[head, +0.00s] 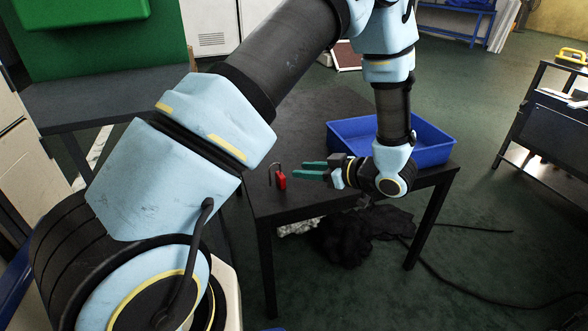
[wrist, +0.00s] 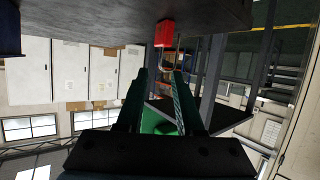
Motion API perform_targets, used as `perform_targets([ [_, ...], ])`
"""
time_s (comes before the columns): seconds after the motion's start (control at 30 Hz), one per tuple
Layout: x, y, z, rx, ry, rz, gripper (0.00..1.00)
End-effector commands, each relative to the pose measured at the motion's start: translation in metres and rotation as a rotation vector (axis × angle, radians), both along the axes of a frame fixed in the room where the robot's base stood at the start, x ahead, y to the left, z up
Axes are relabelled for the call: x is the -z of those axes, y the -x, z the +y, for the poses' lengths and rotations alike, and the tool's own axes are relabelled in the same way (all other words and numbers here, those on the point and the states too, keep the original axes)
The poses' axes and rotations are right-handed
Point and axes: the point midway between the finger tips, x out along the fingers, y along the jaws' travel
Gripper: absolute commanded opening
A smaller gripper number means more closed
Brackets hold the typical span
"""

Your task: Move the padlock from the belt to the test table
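The red padlock (head: 281,181) stands upright with its grey shackle up, near the front left part of a dark table (head: 330,110). It also shows in the wrist view (wrist: 165,33), where the picture is upside down and the table top lies above it. My gripper (head: 300,170) is just right of the padlock, low over the table, with its green fingers pointing left at it. In the wrist view its fingers (wrist: 160,76) are apart with nothing between them, and the padlock is beyond their tips. I cannot make out a belt in either view.
A blue open bin (head: 432,152) stands on the same table, behind and beside my wrist. A green housing (head: 80,35) over a dark surface is at the upper left. A dark shelf unit (head: 545,125) stands at the right. A cable and dark cloth (head: 360,235) lie on the floor.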

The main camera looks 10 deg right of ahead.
Motion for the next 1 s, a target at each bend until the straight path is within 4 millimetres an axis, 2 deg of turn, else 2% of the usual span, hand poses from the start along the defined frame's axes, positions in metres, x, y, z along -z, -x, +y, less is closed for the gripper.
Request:
perform_targets([
  [0.17, -0.003, 0.005, -0.004, 0.0, 0.0, 0.0, 0.36],
  [0.27, -0.005, -0.004, -0.004, 0.015, 0.027, 0.003, 0.36],
  [0.37, -0.012, -0.033, -0.004, 0.082, 0.12, 0.022, 0.36],
  [0.5, -0.036, -0.088, 0.0, 0.277, 0.311, 0.098, 0.36],
  [0.57, -0.049, -0.102, 0.007, 0.376, 0.376, 0.153, 0.36],
  [0.63, -0.062, -0.107, 0.019, 0.489, 0.426, 0.235, 0.36],
  [0.77, -0.082, -0.085, 0.062, 0.661, 0.453, 0.432, 0.36],
  [0.87, -0.09, -0.047, 0.108, 0.744, 0.427, 0.613, 0.36],
  [1.0, -0.095, 0.014, 0.172, 0.782, 0.368, 0.849, 0.36],
])
